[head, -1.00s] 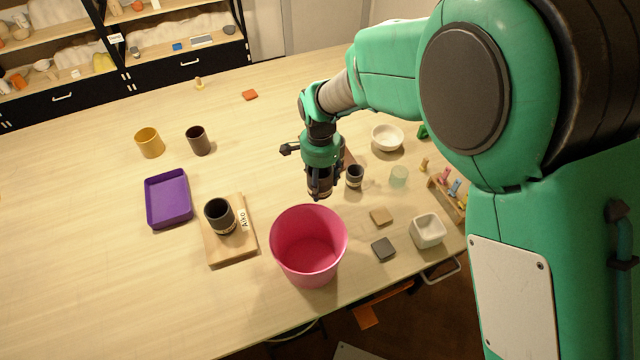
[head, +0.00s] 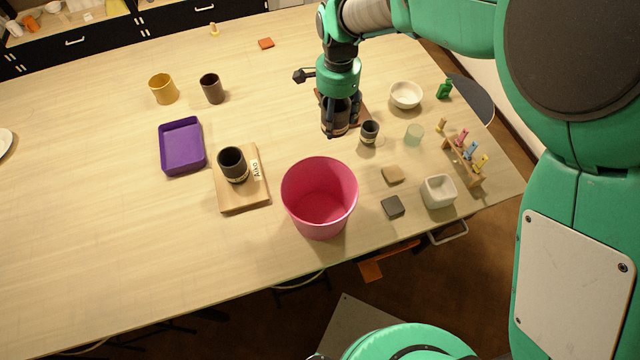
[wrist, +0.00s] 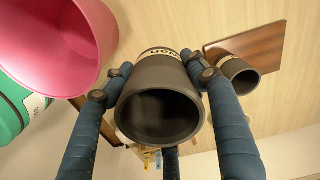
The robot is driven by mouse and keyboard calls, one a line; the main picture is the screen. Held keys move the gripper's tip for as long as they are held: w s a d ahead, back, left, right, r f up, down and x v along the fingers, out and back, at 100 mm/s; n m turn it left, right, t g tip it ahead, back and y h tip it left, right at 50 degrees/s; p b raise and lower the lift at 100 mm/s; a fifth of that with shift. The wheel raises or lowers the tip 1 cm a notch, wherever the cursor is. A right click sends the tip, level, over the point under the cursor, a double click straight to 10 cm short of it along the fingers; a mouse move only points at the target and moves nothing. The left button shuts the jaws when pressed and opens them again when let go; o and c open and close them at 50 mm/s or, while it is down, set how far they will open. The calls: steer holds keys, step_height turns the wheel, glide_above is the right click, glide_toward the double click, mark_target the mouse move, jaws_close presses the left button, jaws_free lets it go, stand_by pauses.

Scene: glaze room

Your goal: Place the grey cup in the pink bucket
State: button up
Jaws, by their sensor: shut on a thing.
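My gripper (head: 341,118) is shut on a dark grey cup (wrist: 160,105) with a pale lettered band. In the wrist view its fingers (wrist: 160,120) lie along both sides of the cup, and its dark mouth faces the camera. In the head view the fingers partly hide this cup. The pink bucket (head: 320,192) stands on the table nearer the robot than my gripper, and its visible inside looks empty. The bucket also shows at the upper left of the wrist view (wrist: 55,45), apart from the cup.
A smaller dark cup (head: 369,132) stands close right of my gripper, by a brown board (head: 361,109). Another dark cup (head: 232,164) stands on a wooden board (head: 243,197) left of the bucket. Right of the bucket are a dark tile (head: 392,207) and white square pot (head: 438,191).

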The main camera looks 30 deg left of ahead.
steer(key=r, duration=0.4)
steer(key=shift+s+r, duration=0.2)
steer(key=shift+s, duration=0.2)
steer(key=s+d+p, duration=0.4)
steer(key=s, duration=1.3)
glide_above(319, 214)
step_height(319, 214, down, 10)
steer(key=shift+f, duration=0.6)
steer(key=shift+f+b, duration=0.3)
steer(key=shift+f, duration=2.8)
steer(key=shift+f, duration=1.9)
steer(key=shift+f, duration=0.1)
